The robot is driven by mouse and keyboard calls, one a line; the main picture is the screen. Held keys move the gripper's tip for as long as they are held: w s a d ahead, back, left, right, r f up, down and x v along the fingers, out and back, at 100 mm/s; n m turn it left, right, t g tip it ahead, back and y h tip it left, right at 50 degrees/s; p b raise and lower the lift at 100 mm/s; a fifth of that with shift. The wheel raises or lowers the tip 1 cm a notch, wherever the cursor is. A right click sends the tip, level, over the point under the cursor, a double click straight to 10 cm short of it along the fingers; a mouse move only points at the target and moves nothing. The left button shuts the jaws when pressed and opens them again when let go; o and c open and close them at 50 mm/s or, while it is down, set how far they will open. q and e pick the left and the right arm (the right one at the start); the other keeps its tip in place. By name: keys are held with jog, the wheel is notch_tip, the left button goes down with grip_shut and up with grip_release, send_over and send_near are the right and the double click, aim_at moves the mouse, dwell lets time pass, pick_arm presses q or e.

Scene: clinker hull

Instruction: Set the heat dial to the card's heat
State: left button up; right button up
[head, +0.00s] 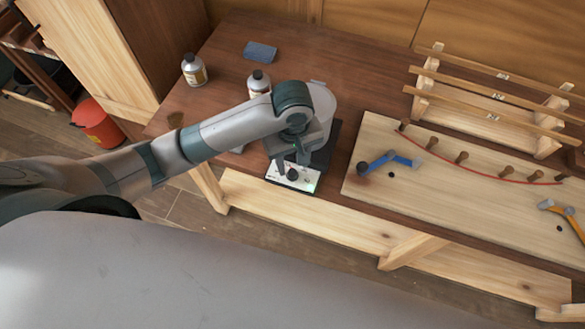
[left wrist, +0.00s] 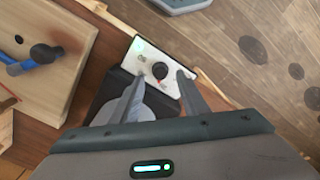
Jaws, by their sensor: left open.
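The heat dial (head: 292,175) is a small round black knob on a white panel (head: 308,186) at the bench's front edge. In the left wrist view the dial (left wrist: 160,70) has a small red mark near its base, and small symbols and a green light show on the panel (left wrist: 145,50). My left gripper (head: 293,165) is open over the panel. In the left wrist view its fingertips (left wrist: 160,76) are on either side of the dial; I cannot tell whether they touch it. I cannot make out a card with a readable heat. My right gripper is not in view.
Two bottles (head: 194,70) and a blue-grey block (head: 260,52) stand behind my left arm. Right of the dial lies a pale board (head: 400,195) with a blue tool (head: 400,160), pegs and a red strip. A slatted wooden rack (head: 490,95) stands behind. A red bucket (head: 97,123) is on the floor.

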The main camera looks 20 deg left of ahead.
aim_at(292, 172)
pick_arm(q)
jog(key=shift+f+p, duration=0.3)
jog(key=shift+f, duration=1.8)
grip_shut()
